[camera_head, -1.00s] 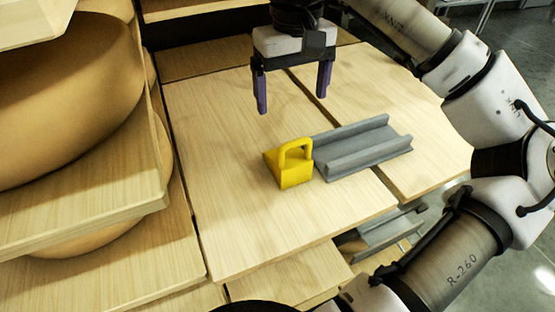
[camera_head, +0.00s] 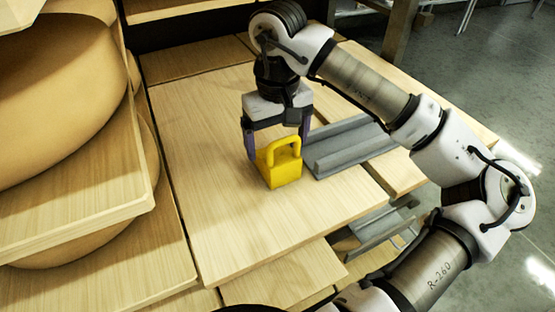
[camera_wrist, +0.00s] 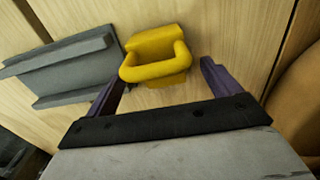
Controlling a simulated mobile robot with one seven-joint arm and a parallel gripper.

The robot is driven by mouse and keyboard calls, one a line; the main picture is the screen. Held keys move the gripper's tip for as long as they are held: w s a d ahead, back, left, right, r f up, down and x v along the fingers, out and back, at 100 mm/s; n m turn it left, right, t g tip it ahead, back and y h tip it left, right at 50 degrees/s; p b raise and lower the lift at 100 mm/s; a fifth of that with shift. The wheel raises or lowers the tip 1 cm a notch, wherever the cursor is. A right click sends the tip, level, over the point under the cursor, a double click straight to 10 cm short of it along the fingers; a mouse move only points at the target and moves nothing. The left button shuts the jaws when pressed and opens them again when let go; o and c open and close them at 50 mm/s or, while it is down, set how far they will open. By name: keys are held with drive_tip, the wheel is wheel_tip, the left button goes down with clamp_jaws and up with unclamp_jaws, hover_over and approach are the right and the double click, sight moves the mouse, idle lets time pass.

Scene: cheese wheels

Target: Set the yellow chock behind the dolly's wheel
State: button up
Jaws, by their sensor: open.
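The yellow chock (camera_head: 284,170) stands on a pale wooden board, its loop handle upward, beside the end of a grey channel piece. My gripper (camera_head: 278,152) is open, lowered just behind and over the chock, with its purple fingers to either side of it in the head view. In the wrist view the chock (camera_wrist: 155,57) shows ahead of and between the two fingertips (camera_wrist: 163,75). I cannot tell whether a finger touches it. No dolly or wheel can be made out.
The grey channel (camera_head: 345,146) lies right of the chock on the board (camera_head: 210,200). Large cheese wheels (camera_head: 55,90) on wooden shelves (camera_head: 90,205) stand close on the left. Another grey channel (camera_head: 375,228) sits lower, at the front right. The board's front left is clear.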

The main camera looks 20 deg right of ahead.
wheel_tip(320, 180, down, 3)
drive_tip(key=shift+r, duration=0.15)
drive_tip(key=shift+c, duration=0.4)
drive_tip(key=c, duration=1.2)
drive_tip(key=shift+r, duration=0.1)
drive_tip(key=shift+c, duration=0.6)
drive_tip(key=shift+r, duration=0.1)
